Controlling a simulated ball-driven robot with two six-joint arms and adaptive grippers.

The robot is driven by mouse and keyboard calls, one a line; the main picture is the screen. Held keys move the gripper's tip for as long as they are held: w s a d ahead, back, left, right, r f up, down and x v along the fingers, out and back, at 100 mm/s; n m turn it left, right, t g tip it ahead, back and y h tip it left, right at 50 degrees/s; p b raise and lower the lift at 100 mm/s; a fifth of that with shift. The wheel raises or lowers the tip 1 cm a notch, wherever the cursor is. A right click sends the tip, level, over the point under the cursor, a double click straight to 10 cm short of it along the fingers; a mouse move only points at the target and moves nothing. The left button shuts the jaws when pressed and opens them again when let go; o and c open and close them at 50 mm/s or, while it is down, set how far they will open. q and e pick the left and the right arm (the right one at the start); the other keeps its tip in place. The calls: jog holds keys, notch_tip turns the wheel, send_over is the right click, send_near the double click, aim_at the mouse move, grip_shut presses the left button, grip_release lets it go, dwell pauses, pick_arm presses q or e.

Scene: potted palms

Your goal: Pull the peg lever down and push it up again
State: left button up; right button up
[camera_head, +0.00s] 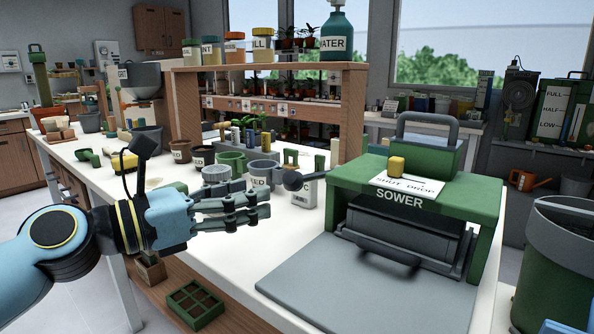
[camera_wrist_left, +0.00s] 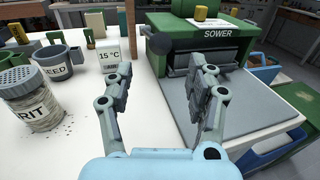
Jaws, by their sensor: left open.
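The green sower (camera_head: 415,199) stands on the white bench, with a grey plate (camera_head: 370,285) in front of it. A dark ball-ended lever (camera_head: 293,181) sticks out from its left side; I take this as the peg lever. The ball also shows in the wrist view (camera_wrist_left: 158,44), beyond the gap between my fingers. My left gripper (camera_head: 262,206) is open and empty, its fingers pointing right, to the left of the sower and apart from the lever. It also shows in the wrist view (camera_wrist_left: 160,88). My right gripper is in neither view.
A yellow knob (camera_head: 396,165) sits by the SHUT/DROP label on the sower, and a dark handle (camera_head: 388,257) is on its front. A grey mug (camera_head: 262,173), a 15 °C box (camera_wrist_left: 113,55) and a grit shaker (camera_wrist_left: 33,100) stand to the left. A large bin (camera_head: 556,270) is at right.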

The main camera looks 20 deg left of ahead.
aim_at(284, 184)
pick_arm(q)
jog(key=x, duration=0.9)
jog(key=shift+w+d+b, duration=0.1)
jog(key=shift+b, duration=0.25)
grip_shut()
